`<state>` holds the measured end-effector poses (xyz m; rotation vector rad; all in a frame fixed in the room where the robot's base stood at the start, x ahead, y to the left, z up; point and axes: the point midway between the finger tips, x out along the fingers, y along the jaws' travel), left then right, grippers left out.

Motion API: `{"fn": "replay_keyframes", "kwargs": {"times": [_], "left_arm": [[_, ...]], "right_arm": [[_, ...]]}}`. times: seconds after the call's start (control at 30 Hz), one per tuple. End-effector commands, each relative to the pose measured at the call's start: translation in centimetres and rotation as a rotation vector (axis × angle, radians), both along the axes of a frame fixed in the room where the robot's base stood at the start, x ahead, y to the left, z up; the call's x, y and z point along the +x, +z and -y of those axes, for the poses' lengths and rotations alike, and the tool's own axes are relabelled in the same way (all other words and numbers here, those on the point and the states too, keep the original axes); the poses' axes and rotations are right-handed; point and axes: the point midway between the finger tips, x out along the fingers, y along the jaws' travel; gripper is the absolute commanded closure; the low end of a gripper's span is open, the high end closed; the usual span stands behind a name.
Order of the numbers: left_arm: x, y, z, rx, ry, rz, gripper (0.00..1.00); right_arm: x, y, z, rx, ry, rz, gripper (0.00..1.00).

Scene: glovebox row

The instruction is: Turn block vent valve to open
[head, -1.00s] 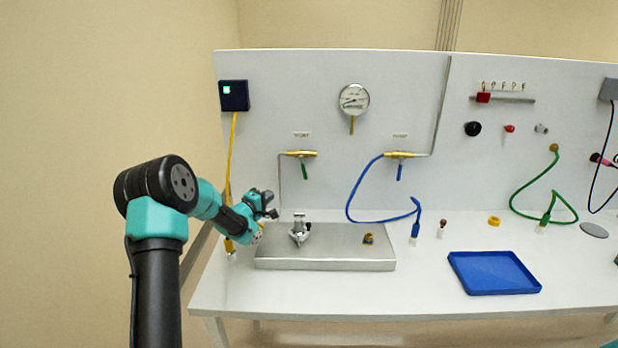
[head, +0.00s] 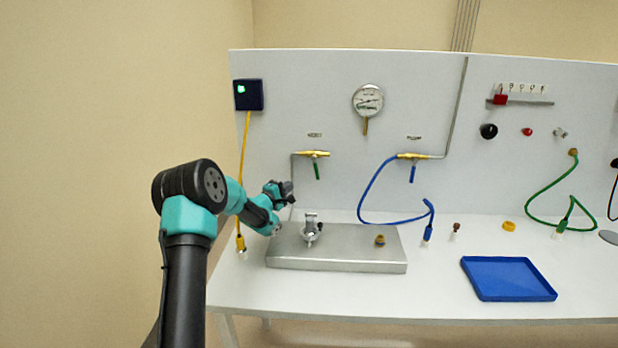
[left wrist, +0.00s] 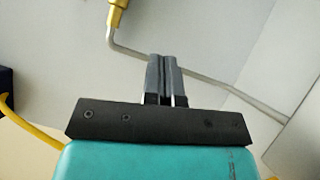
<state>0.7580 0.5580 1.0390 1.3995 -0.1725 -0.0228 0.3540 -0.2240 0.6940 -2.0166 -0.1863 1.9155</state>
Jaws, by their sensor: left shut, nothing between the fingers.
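Two brass valves are on the upright panel. The left valve (head: 312,154) has a green lever (head: 316,171) and the right valve (head: 413,156) has a blue lever (head: 412,174); both levers hang down. The labels above them are too small to read, so I cannot tell which is the block vent valve. My left gripper (head: 289,190) is shut and empty, below and left of the green-levered valve and apart from it. In the left wrist view its fingers (left wrist: 165,78) are together, with a grey pipe (left wrist: 180,72) and a brass fitting (left wrist: 117,16) beyond. My right gripper is out of view.
A metal block (head: 340,262) with a small clamp-like fixture (head: 311,231) lies below the gripper. A yellow cable (head: 243,170) hangs at left and a blue hose (head: 370,190) at right. A round gauge (head: 368,101) is above. A blue tray (head: 508,278) lies on the right.

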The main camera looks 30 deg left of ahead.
Motion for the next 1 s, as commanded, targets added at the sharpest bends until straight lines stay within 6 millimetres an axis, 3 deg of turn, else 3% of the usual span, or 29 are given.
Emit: {"fn": "replay_keyframes", "kwargs": {"times": [0.43,0.5,0.7,1.0], "left_arm": [[7.0,0.7,1.0,0.001,-0.001,0.001,1.0],[7.6,1.1,2.1,0.0,-0.002,0.001,1.0],[8.8,1.4,3.6,0.0,-0.001,0.0,1.0],[9.0,1.4,3.9,0.0,0.001,-0.001,1.0]], "right_arm": [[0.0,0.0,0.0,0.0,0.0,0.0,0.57],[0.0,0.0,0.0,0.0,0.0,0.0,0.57],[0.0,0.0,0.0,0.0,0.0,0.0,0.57],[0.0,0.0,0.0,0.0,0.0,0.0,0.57]]}}
